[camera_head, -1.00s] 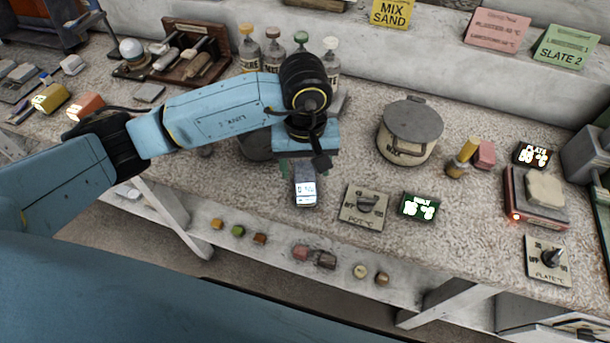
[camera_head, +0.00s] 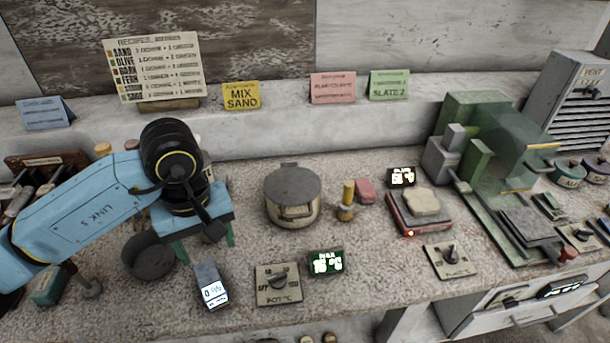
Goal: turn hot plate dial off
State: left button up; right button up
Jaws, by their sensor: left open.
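The hot plate (camera_head: 405,226) is a reddish-brown block with a lit red lamp, right of centre, and a cream slab (camera_head: 422,201) lies on it. Its dial plate (camera_head: 463,269) lies in front, with a dark knob (camera_head: 451,254) pointing roughly up; its exact setting is too small to read. A small black display (camera_head: 402,176) with glowing white digits stands behind the hot plate. My left gripper (camera_head: 205,244) points down at the left, its green fingers apart and empty. It is far left of the hot plate dial. My right gripper is out of view.
A lidded pot (camera_head: 292,198) stands behind. Green machinery (camera_head: 490,200) stands at the right.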

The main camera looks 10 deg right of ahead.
aim_at(451, 257)
jog(key=z, duration=1.45)
